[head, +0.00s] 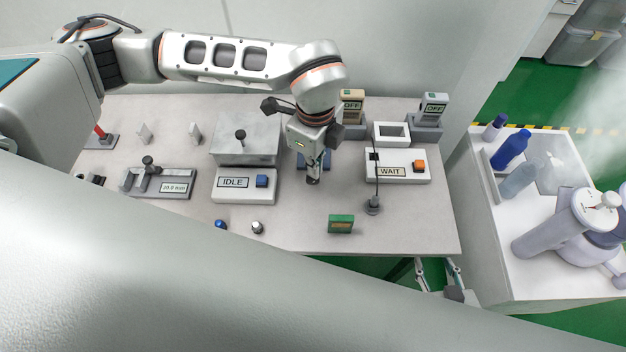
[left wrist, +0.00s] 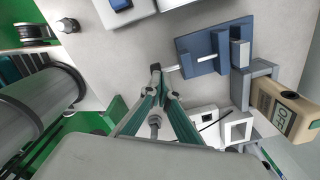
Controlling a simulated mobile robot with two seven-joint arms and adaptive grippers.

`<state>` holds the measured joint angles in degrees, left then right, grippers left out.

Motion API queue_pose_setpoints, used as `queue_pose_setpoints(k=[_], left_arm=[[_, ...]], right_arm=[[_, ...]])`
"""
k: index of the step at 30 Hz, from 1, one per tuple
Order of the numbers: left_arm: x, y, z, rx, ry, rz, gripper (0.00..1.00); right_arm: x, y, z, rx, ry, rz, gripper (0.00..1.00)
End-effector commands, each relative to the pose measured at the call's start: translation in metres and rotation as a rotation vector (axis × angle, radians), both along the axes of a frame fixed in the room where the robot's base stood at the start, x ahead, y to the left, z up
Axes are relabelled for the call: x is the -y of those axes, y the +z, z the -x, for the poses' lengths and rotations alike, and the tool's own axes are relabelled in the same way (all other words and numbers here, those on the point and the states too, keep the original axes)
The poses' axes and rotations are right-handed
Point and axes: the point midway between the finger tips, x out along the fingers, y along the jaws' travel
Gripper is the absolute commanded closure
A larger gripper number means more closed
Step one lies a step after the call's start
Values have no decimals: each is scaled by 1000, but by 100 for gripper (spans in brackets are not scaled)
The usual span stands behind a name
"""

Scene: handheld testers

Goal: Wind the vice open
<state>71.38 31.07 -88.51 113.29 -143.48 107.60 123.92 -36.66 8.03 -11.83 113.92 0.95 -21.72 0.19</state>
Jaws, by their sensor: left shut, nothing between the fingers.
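The blue vice (left wrist: 203,54) lies on the bench in the left wrist view, with a pale screw rod running out of its left side. In the head view only a little of the vice (head: 327,160) shows behind my left gripper. My left gripper (head: 313,181) is shut and empty, pointing down just in front of the vice. In the left wrist view its fingertips (left wrist: 156,70) are close beside the rod's outer end; I cannot tell whether they touch it. My right gripper (head: 437,264) is open below the bench's front right edge.
An IDLE box (head: 243,197) stands left of the vice and a WAIT box (head: 412,176) right of it. A probe (head: 373,205) and a green block (head: 341,224) are in front. A beige OFF meter (head: 352,98) stands behind. The front middle is mostly clear.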

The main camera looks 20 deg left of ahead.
Motion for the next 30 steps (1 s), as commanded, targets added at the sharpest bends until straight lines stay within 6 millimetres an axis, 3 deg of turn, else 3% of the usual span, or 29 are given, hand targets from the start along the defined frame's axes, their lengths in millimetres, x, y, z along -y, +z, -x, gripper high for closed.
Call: queue_pose_setpoints(k=[30], left_arm=[[-7, -5, 3, -2, 1, -1, 100]], right_arm=[[0, 1, 0, 1, 0, 0, 60]])
